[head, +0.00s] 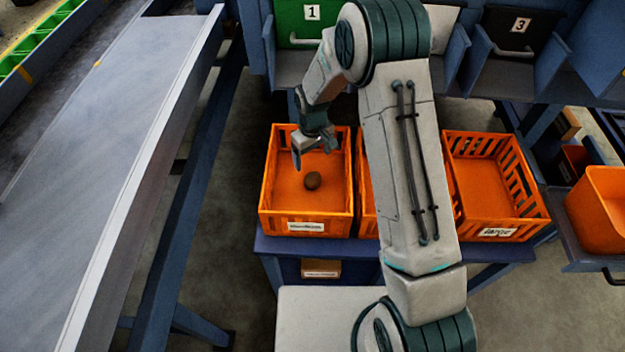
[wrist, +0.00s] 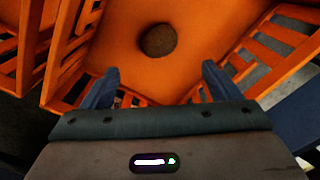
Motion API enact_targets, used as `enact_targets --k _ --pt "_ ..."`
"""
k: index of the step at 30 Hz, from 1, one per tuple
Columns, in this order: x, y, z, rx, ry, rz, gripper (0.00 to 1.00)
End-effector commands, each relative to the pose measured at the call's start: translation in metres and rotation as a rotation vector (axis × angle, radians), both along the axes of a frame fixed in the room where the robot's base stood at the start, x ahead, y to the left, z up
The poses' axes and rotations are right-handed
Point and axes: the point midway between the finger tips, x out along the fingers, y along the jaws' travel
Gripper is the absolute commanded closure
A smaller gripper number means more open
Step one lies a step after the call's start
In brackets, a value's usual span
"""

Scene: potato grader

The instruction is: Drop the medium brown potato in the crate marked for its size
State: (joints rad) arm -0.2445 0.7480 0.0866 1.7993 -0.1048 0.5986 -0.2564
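A brown potato (head: 312,181) lies on the floor of the left orange crate (head: 307,217). It also shows in the wrist view (wrist: 158,40), touching nothing but the crate floor. This crate has a white front label, too blurred to read surely. My gripper (head: 314,158) is above this crate, apart from the potato. In the wrist view its two fingers (wrist: 159,84) are spread with nothing between them. The right crate (head: 495,220) has a label that reads "large" and looks empty. A middle crate (head: 367,200) is mostly hidden behind my arm.
The crates stand side by side on a blue bench (head: 400,247). A grey conveyor (head: 110,120) runs along the left. Behind the crates are blue chutes, with a green panel numbered 1 (head: 305,25) and a dark one numbered 3 (head: 515,32). An orange bin (head: 600,210) stands far right.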

Motion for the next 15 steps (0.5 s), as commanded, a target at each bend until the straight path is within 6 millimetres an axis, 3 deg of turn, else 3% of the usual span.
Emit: enact_targets --k 8,15 --pt "0.001 0.000 0.009 0.000 -0.002 0.000 0.16" --pt "0.001 0.000 0.055 0.001 -0.006 0.000 0.16"
